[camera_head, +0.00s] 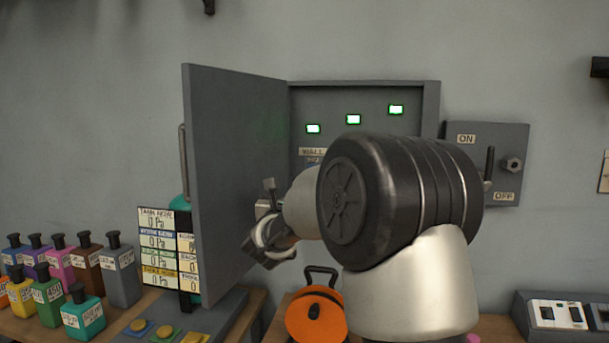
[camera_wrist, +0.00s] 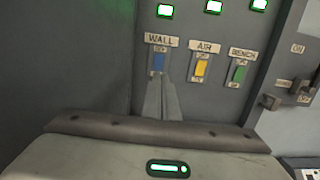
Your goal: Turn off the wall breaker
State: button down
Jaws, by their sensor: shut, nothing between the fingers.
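The open wall panel (camera_head: 432,105) shows in the head view with its door (camera_head: 235,170) swung out to the left. In the wrist view the blue wall breaker (camera_wrist: 158,62) is under a "WALL" label, left of the yellow air breaker (camera_wrist: 201,68) and the green bench breaker (camera_wrist: 239,74). My gripper (camera_wrist: 161,80) is shut and empty, its tips at the lower end of the blue breaker. I cannot tell whether they touch. The lower end of that breaker is hidden behind the fingers. Three green lights above the breakers are lit, including the left one (camera_wrist: 165,11).
A lever switch box (camera_head: 515,140) marked ON and OFF is right of the panel. Below are an orange object (camera_head: 315,316), a button console (camera_head: 205,320) and several coloured bottles (camera_head: 86,258). My arm covers much of the panel in the head view.

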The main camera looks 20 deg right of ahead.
aim_at(313, 165)
jog(key=p+x, duration=0.3)
jog(key=x, duration=1.1)
jog(key=shift+r+p, duration=0.2)
jog(key=shift+p, duration=0.1)
jog(key=shift+w+d+r+g+y+p, duration=0.1)
jog(key=shift+w+r+g+y+p, duration=0.1)
jog(key=shift+r+g+y+p, duration=0.25)
jog(key=shift+b, duration=0.3)
jog(key=shift+f, duration=0.1)
